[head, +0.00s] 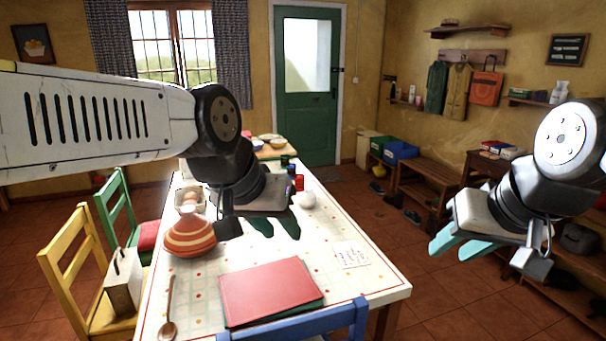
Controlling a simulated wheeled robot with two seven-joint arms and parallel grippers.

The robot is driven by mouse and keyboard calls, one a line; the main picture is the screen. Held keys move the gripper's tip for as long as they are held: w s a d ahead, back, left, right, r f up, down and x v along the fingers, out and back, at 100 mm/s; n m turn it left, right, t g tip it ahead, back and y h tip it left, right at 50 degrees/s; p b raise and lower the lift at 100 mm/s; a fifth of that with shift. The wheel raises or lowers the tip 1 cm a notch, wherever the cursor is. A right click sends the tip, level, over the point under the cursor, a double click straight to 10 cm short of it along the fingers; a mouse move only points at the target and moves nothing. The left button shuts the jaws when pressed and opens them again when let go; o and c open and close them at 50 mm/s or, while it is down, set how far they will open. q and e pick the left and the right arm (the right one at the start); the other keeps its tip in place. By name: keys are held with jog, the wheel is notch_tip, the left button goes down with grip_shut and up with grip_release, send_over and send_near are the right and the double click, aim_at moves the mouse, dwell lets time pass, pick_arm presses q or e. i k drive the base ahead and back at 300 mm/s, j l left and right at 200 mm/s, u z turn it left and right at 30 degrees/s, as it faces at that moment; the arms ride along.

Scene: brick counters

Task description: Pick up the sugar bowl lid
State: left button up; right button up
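I cannot clearly make out a sugar bowl lid. A round terracotta pot (188,238) with pale stripes stands on the table's left side; whether its top is a separate lid, I cannot tell. A small white rounded object (307,200) sits right of my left gripper, too small to identify. My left gripper (276,231) is over the middle of the table, right of the pot, its two teal fingers apart with nothing seen between them. My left arm and wrist hide part of the table behind. My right gripper (449,252) is open and empty, right of the table.
The patterned table (210,287) carries a red folder (270,291), a wooden spoon (169,310), a paper note (351,254), a small box (187,194) and small jars (299,182). Yellow (75,265), green (122,215) and blue (340,318) chairs stand around it.

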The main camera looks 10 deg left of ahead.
aim_at(306, 194)
jog(key=l+z, duration=0.4)
jog(key=i+l+z, duration=0.15)
jog(key=l+z, duration=0.25)
jog(key=i+l+z, duration=0.2)
jog(key=i+l, duration=0.4)
jog(key=i+l+z, duration=0.2)
jog(key=i+l, duration=0.3)
jog(key=i, duration=0.15)
jog(key=i+u, duration=0.45)
jog(key=i, duration=0.15)
jog(key=i+l+u, duration=0.2)
jog(key=i+u, duration=0.25)
jog(key=i, duration=0.15)
jog(key=i+j+u, duration=0.2)
jog(key=i+u, duration=1.2)
jog(key=i+l+u, duration=0.25)
jog(key=u, duration=0.25)
jog(key=i+u, duration=0.25)
jog(key=u, duration=0.2)
jog(key=i+l+u, duration=0.1)
jog(key=u, duration=0.4)
jog(key=i+l+u, duration=0.25)
jog(key=u, duration=0.2)
jog(key=i+l+u, duration=0.2)
jog(key=u, duration=0.25)
jog(key=i+l+u, duration=0.1)
jog(key=l+u, duration=0.25)
jog(key=u, duration=0.15)
